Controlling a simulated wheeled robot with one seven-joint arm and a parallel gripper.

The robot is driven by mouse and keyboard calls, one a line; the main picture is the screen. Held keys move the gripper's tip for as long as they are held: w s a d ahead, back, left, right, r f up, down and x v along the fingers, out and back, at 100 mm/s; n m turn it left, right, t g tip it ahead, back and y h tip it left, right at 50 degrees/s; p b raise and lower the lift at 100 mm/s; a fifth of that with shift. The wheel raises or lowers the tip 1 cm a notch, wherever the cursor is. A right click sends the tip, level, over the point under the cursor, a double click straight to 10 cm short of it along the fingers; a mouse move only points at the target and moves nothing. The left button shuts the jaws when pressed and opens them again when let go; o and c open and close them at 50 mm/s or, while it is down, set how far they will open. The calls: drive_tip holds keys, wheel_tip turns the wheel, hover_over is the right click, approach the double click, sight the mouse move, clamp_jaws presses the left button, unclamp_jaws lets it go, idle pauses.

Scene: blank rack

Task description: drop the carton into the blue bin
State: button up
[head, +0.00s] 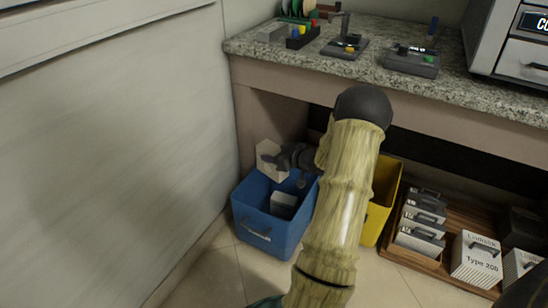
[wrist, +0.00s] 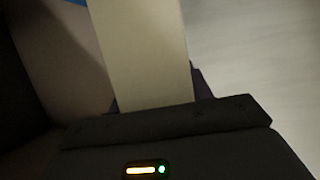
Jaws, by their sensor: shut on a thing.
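The blue bin (head: 262,236) stands on the floor under the counter's left end. My gripper (head: 276,160) is shut on a pale carton (head: 266,158) and holds it over the bin's back left part, tilted. Part of the carton is hidden by the gripper. In the wrist view the carton (wrist: 143,55) runs up from the dark jaws as a plain cream face. Another light box with a dark top (head: 284,204) lies inside the blue bin.
A yellow bin (head: 375,222) stands right of the blue one, partly behind my arm. A wooden tray (head: 401,248) with several handled boxes is further right. A granite counter (head: 300,57) with small devices overhangs the bins. A pale wall panel (head: 110,150) closes off the left.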

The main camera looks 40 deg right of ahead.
drive_tip(key=shift+s+d, duration=0.1)
drive_tip(key=shift+s, duration=0.05)
drive_tip(key=shift+a+f, duration=0.15)
drive_tip(key=shift+a, duration=0.15)
drive_tip(key=shift+f+b, duration=0.25)
drive_tip(key=shift+b, duration=0.2)
wheel_tip(320, 180, down, 5)
drive_tip(key=b, duration=0.5)
drive_tip(key=shift+d+f+b, duration=0.1)
drive_tip(key=shift+d+b, duration=0.05)
drive_tip(key=shift+b, duration=0.2)
drive_tip(key=o, duration=1)
